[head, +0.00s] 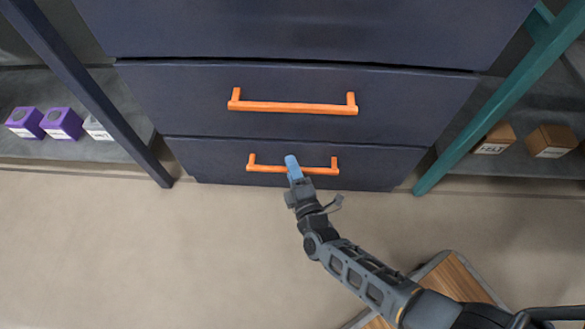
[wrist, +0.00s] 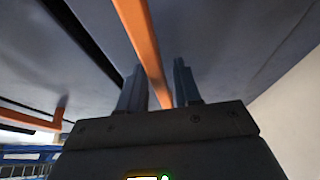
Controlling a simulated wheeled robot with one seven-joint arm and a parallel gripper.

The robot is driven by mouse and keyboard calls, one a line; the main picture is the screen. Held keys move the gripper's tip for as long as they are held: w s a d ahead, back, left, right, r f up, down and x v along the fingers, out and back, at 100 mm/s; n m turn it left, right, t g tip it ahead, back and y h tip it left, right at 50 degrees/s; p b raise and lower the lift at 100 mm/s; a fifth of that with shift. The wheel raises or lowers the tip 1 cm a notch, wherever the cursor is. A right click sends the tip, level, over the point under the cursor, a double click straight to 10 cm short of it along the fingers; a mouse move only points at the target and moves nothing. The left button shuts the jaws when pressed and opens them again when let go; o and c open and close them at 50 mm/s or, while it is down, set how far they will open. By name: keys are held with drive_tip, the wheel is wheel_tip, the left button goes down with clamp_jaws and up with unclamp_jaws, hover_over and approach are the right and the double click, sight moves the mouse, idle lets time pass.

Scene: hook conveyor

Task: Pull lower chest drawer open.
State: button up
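The lower chest drawer (head: 380,165) is the bottom dark blue front in the head view. It looks flush with the chest. Its orange bar handle (head: 320,171) runs across the front, and the bar also shows in the wrist view (wrist: 145,40). The bar looks nearer the left finger. Firm contact cannot be made out.
Another drawer with a longer orange handle (head: 292,107) is above. Shelves with purple boxes (head: 62,123) stand left and brown boxes (head: 551,140) right, beyond a dark post (head: 85,85) and a teal post (head: 490,105). The floor (head: 150,250) before the chest is clear.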

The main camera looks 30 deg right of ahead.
clamp_jaws()
drive_tip(key=shift+s, duration=0.1)
idle(0.3)
